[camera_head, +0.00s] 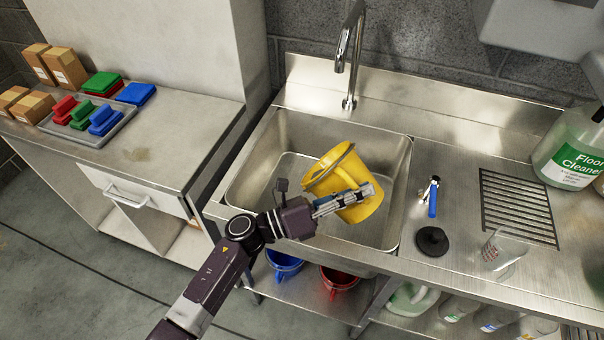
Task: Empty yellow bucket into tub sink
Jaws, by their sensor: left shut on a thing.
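The yellow bucket (358,168) is above the tub sink (252,165), tilted with its rim toward the upper left. My left gripper (362,193) is shut on the yellow bucket at its near side, and its fingers cover part of the bucket's wall. The inside of the bucket is mostly hidden, so I cannot tell what it holds. The visible part of the sink floor looks bare. My right gripper does not show.
A tall faucet (349,55) stands behind the sink. Right of it are a blue-handled tool (433,199), a black stopper (432,240), a clear glass (500,250) and a floor cleaner jug (572,150). Blue (284,264) and red buckets (338,280) sit below. A tray of pads (92,133) is left.

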